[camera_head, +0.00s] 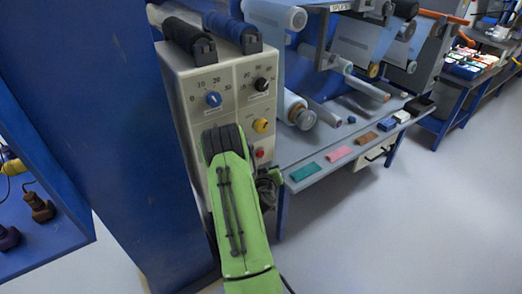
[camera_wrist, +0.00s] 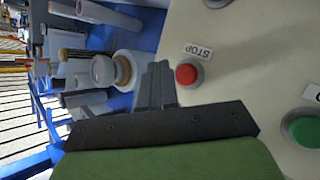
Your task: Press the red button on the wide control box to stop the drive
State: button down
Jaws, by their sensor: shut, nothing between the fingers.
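In the wrist view the red button (camera_wrist: 186,74) sits in a grey ring beside a STOP label (camera_wrist: 199,51). My gripper (camera_wrist: 158,84) is shut and empty, its dark fingers just left of the red button in that view. I cannot tell whether they touch it. In the head view my green arm hides the box's lower face and most of the gripper.
A green button (camera_wrist: 305,130) is on the same panel. A blue post (camera_head: 100,130) stands left of the box. A grey bench (camera_head: 310,170) with coloured pieces is at right. The floor (camera_head: 420,210) is clear.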

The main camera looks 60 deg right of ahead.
aim_at(260, 154)
jog(key=shift+w+d+p, duration=0.2)
jog(key=shift+w+d, duration=0.15)
jog(key=shift+w, duration=0.25)
jog(key=shift+w+d+p, duration=0.2)
jog(key=shift+w+d, duration=0.1)
jog(key=shift+w, duration=0.3)
jog(key=shift+w, duration=0.15)
dwell(1.0)
jog(key=shift+w+d, duration=0.15)
jog(key=shift+w, duration=0.1)
jog(key=shift+w+d, duration=0.25)
jog(key=shift+w, duration=0.15)
dwell(0.7)
jog(key=shift+s+a+b, duration=0.4)
jog(key=shift+s+b, duration=0.25)
jog(key=shift+s, duration=0.1)
